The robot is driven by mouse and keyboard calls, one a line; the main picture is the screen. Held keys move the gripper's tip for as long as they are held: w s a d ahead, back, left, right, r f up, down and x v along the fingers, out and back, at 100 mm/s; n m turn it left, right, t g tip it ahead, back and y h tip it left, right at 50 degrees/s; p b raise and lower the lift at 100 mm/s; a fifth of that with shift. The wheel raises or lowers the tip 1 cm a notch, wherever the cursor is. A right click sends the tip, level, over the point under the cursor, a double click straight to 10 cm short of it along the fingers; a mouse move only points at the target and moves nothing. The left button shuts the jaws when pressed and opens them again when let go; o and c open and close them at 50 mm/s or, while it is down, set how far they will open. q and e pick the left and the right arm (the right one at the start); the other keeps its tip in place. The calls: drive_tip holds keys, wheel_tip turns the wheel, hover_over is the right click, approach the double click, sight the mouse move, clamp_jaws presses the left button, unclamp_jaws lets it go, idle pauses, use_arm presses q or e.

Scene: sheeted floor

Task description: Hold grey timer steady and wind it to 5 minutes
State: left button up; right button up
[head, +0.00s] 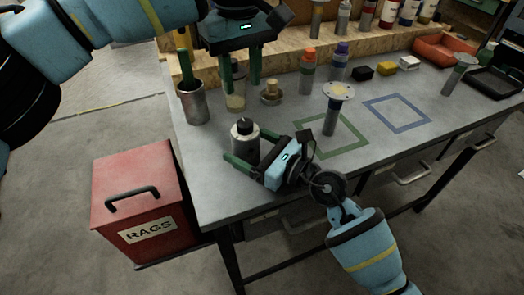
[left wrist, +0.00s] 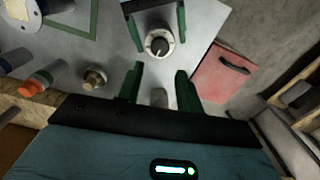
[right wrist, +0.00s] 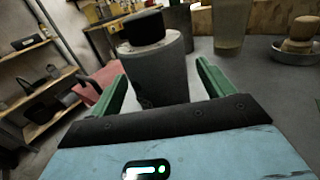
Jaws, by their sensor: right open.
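The grey timer (head: 245,147) is a short upright cylinder with a dark knob on top, standing near the left front of the grey bench. It also shows in the left wrist view (left wrist: 161,50) and the right wrist view (right wrist: 155,75). My right gripper (head: 254,152) is open, low over the bench, with one finger on each side of the timer; visible gaps remain in the right wrist view. My left gripper (head: 241,82) is open and empty, pointing down behind and above the timer, near a glass jar (head: 235,102).
A round-topped stand (head: 331,120) is at the green square (head: 352,148). A red rags bin (head: 133,180) is left of the bench. The blue square (head: 397,112) is empty.

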drive_tip(key=shift+w+a, duration=0.25)
drive_tip(key=shift+a, duration=0.1)
drive_tip(key=shift+c, duration=0.2)
